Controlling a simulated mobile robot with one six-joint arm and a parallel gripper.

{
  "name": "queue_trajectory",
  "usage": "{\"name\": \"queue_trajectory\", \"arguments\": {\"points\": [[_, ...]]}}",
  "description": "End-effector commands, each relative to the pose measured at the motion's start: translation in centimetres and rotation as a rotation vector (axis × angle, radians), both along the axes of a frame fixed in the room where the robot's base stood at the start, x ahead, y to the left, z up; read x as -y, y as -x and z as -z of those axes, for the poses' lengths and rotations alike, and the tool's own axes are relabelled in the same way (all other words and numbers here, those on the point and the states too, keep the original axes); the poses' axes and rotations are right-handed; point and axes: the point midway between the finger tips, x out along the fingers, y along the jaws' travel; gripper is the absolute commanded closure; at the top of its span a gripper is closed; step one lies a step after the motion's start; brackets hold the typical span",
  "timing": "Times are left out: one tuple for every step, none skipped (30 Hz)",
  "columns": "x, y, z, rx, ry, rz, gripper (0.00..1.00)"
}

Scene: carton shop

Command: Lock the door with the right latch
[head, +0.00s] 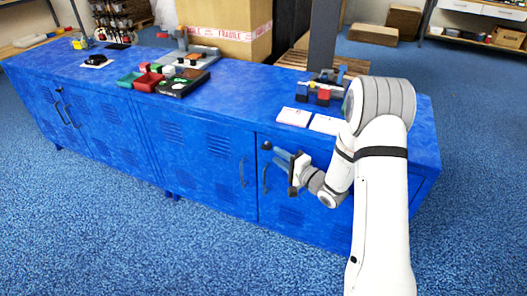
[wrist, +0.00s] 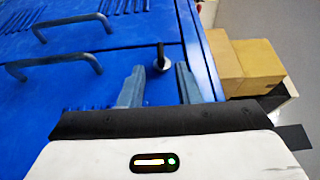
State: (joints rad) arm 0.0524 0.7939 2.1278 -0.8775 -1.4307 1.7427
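The right latch (head: 266,146) is a small dark knob near the top of the right cabinet's doors. In the wrist view the latch (wrist: 162,58) shows a short black lever on a silvery round base, close to the seam between the two doors. The right cabinet's door (head: 300,206) looks closed. My gripper (head: 281,154) is just right of the latch in the head view. In the wrist view my gripper (wrist: 160,80) is open and empty, its fingers apart and the latch showing between and beyond their tips. Contact with the latch is not visible.
Two dark door handles (head: 242,172) (head: 266,178) stick out below the latch. Another dark knob (head: 58,89) is on the left cabinet. The carpet in front is clear.

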Motion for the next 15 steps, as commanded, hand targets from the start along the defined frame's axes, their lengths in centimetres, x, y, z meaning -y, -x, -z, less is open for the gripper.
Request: {"name": "queue_trajectory", "arguments": {"points": [[-0.9, -0.5, 0.1, 0.004, 0.001, -0.006, 0.7], [-1.4, -0.8, 0.0, 0.004, 0.001, -0.007, 0.7], [-2.0, -1.3, 0.1, 0.003, 0.001, -0.01, 0.7], [-2.4, -1.6, 0.1, 0.003, 0.001, -0.01, 0.7], [-2.8, -2.0, 0.1, 0.004, 0.001, -0.011, 0.7], [-3.4, -2.3, 0.1, 0.004, 0.002, -0.012, 0.7], [-3.7, -2.6, 0.1, 0.003, 0.003, -0.012, 0.7], [-4.0, -2.9, 0.1, 0.003, 0.003, -0.012, 0.7], [-4.4, -3.2, 0.1, 0.002, 0.002, -0.013, 0.7], [-4.7, -3.4, 0.0, 0.002, 0.002, -0.013, 0.7], [-4.9, -3.6, 0.0, 0.002, 0.002, -0.013, 0.7], [-5.1, -3.8, 0.0, 0.002, 0.003, -0.012, 0.7], [-5.2, -3.9, 0.0, 0.002, 0.003, -0.012, 0.7], [-5.3, -4.0, 0.0, 0.002, 0.003, -0.012, 0.7], [-5.4, -4.1, 0.0, 0.002, 0.003, -0.012, 0.7]]}}
